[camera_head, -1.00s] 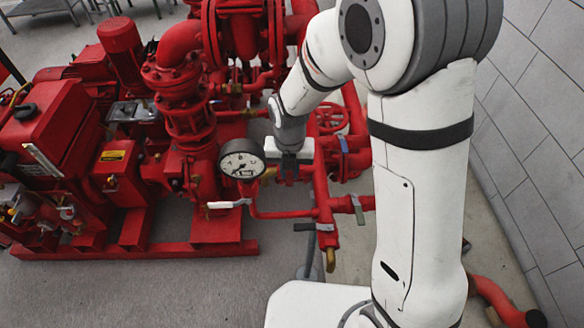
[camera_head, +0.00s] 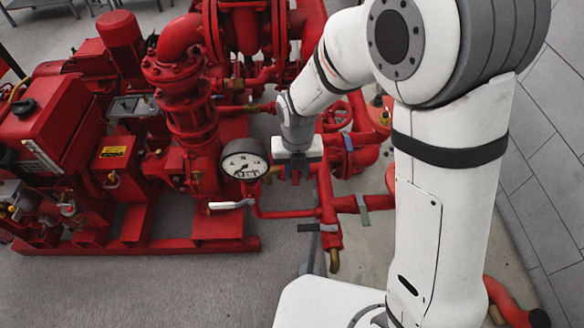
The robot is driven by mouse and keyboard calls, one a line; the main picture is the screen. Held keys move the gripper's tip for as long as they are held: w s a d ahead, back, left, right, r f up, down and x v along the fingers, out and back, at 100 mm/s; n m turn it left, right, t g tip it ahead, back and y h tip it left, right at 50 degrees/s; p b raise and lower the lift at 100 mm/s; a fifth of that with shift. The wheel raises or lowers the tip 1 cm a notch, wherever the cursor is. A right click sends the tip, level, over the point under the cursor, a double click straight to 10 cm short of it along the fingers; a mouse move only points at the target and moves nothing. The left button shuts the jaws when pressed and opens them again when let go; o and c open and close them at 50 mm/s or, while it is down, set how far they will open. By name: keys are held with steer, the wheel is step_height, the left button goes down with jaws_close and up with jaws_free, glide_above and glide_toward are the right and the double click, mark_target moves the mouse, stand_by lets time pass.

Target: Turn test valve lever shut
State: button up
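Several levers sit on the red pipework, and I cannot tell for sure which is the test valve lever. A white-handled lever (camera_head: 231,204) lies roughly level below the pressure gauge (camera_head: 243,160). A grey flat lever (camera_head: 317,227) crosses the vertical red pipe near its lower end. Another grey lever (camera_head: 363,209) stands on the short branch to the right. My gripper (camera_head: 295,177) points down just right of the gauge, above and apart from these levers. Its fingertips are small and dark, and their opening is unclear. I see nothing held in it.
The red pump set (camera_head: 130,150) fills the left and centre. A red handwheel (camera_head: 337,117) and more pipes stand close behind my gripper. A grey tiled wall (camera_head: 545,160) is at the right. The floor at the lower left is clear.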

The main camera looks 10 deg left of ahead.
mark_target(295, 176)
steer(key=shift+o, duration=1)
steer(key=shift+s+a, duration=0.1)
steer(key=shift+s, duration=0.05)
step_height(295, 176, up, 8)
